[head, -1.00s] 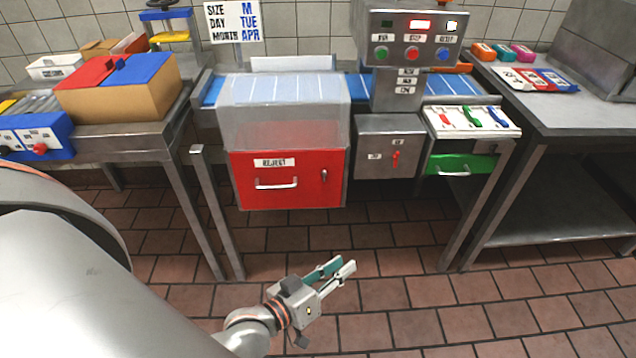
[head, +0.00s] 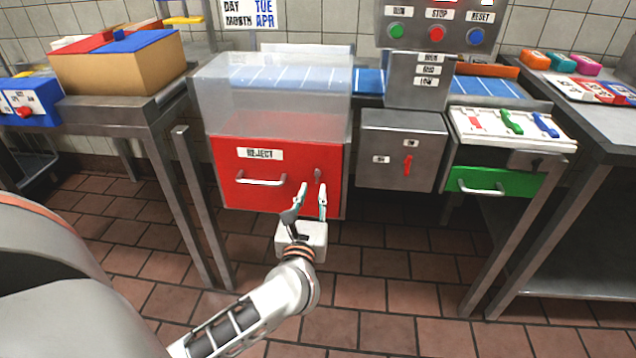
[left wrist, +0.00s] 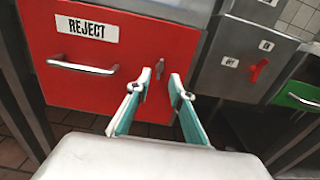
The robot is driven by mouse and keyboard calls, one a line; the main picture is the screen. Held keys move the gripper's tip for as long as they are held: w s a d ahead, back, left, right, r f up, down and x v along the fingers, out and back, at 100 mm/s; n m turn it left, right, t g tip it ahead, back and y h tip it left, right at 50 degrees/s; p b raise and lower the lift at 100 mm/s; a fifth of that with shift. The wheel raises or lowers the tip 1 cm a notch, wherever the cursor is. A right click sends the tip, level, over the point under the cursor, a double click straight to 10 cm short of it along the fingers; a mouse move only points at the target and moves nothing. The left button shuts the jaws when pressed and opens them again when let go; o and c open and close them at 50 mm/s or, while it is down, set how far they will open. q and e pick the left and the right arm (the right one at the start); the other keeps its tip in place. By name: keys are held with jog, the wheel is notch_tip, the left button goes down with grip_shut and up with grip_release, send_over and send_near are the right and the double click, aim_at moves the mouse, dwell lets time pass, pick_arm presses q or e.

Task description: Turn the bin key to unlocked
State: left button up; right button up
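The red reject bin (head: 232,190) has a silver handle (head: 261,180) and a REJECT label. The bin key (head: 317,175) is a small grey piece at the right of the bin's front. It also shows in the left wrist view (left wrist: 160,68), upright, between and beyond my fingertips. My left gripper (head: 312,186) is open and empty in front of the key, its two fingers to either side of the line to it. In the left wrist view the gripper (left wrist: 168,80) shows a clear gap between its fingers. My right gripper is not in view.
A grey switch box (head: 402,150) with a red switch (head: 408,165) stands right of the bin. A green drawer (head: 495,183) is farther right. A clear cover (head: 272,95) stands above the bin. The tiled floor in front is clear.

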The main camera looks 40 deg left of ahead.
aim_at(316, 177)
pick_arm(q)
jog(key=shift+x, duration=2.65)
grip_shut()
